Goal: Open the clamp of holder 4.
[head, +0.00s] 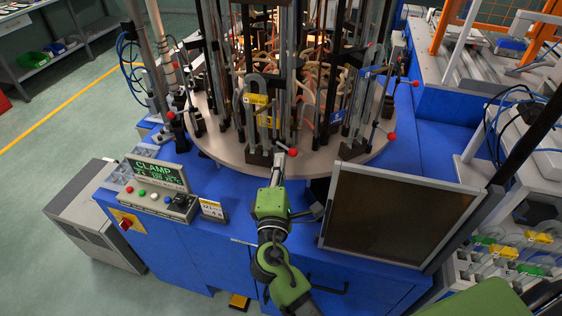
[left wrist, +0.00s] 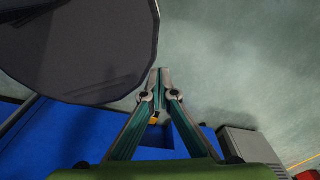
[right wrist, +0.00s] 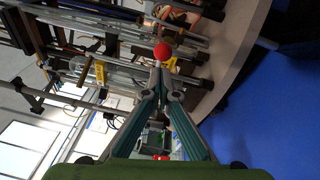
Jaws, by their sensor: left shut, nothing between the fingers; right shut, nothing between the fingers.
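The round turntable (head: 225,145) carries upright holders with posts, small yellow number labels and red-ball clamp levers. One red knob (head: 292,152) is at its front edge, just beyond the tips of my right gripper (head: 280,156). In the right wrist view the same knob (right wrist: 162,51) sits right past the fingertips (right wrist: 161,70), which are shut and empty. I cannot tell whether they touch it. A yellow label (head: 255,99) is on the front holder; I cannot read its number surely. My left gripper (left wrist: 160,75) is shut and empty, away from the turntable.
A control box (head: 155,195) with a display reading CLAMP and a small card (head: 212,210) stand on the blue bench to the left. A dark monitor (head: 400,215) stands at the right. Other red knobs (head: 391,136) stick out along the turntable rim.

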